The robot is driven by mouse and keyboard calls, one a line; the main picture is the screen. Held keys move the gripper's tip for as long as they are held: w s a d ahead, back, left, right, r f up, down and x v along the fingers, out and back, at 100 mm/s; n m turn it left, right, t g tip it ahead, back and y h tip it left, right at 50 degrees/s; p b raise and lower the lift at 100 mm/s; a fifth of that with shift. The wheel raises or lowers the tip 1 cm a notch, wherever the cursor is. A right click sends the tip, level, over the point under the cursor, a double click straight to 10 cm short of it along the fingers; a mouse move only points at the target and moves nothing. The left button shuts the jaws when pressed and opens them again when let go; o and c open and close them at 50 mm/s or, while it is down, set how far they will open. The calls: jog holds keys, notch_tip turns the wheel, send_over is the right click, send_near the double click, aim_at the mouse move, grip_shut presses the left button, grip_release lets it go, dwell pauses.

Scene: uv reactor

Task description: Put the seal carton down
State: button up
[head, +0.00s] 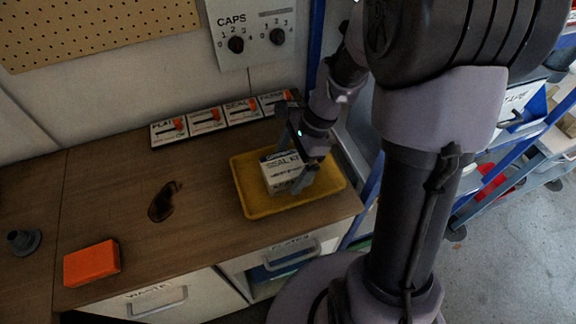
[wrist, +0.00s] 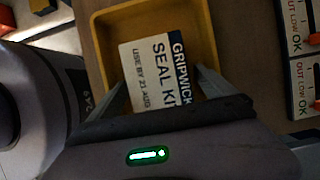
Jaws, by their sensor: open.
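The seal carton (head: 283,172) is a small white box with a dark blue band, standing in the yellow tray (head: 247,200) on the bench. In the wrist view the carton (wrist: 150,75) shows its label, "GRIPWICK SEAL KIT", and the tray (wrist: 110,15) surrounds it. My gripper (head: 302,172) is over the tray at the carton. In the wrist view my gripper (wrist: 165,90) is open, with one finger on each side of the carton's near end. Whether either finger touches it cannot be told. The carton's near end is hidden by my gripper.
A row of labelled switch panels (head: 205,120) lies behind the tray. A CAPS dial panel (head: 250,35) is on the wall. Bench between stain and tray is clear.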

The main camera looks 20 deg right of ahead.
aim_at(290, 163)
jog(key=p+v, duration=0.2)
jog(key=v, duration=0.5)
jog(key=shift+a, duration=0.2)
jog(key=s+a+r+n+t+h, duration=0.2)
jog(key=s+a+r+n+t, duration=0.3)
jog(key=s+r+n, duration=0.8)
jog(key=shift+a+r+n+t+h, duration=0.35)
jog(key=shift+a+r, duration=0.25)
jog(key=shift+a, duration=0.55)
